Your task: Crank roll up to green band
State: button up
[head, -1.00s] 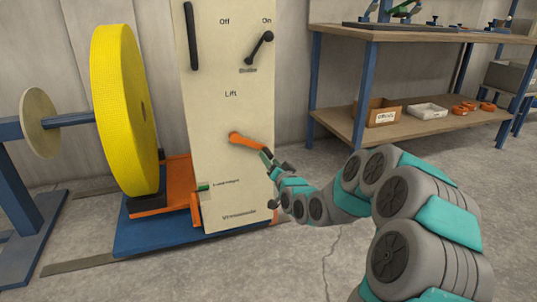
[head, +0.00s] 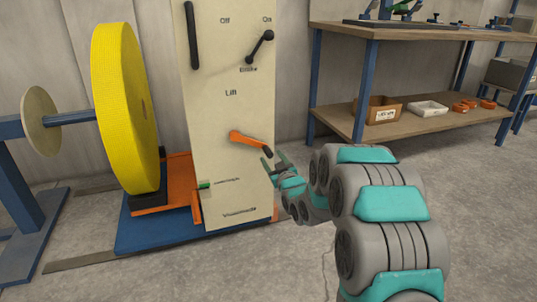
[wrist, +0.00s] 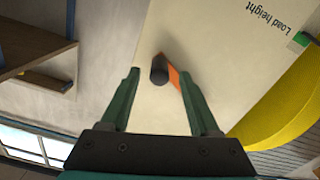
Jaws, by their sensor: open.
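The yellow roll (head: 125,108) stands on edge at the left, above an orange cradle (head: 165,192) on a blue base. The orange crank (head: 247,138) is on the cream panel (head: 230,70) below the word "Lift". Its arm points right and slightly down, with a dark handle at the end. The green band (head: 204,184) is a small mark on the panel's left edge, beside the label. My gripper (head: 277,168) is open, just right of and below the handle. In the wrist view the handle (wrist: 159,70) shows end-on between my open fingers, apart from both.
A spindle with a pale disc (head: 41,121) on a blue stand is left of the roll. A wooden shelf (head: 410,130) with boxes stands at the right. The floor between is clear.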

aim_at(251, 144)
jog(key=shift+x, duration=2.2)
jog(key=shift+c, duration=0.2)
grip_shut()
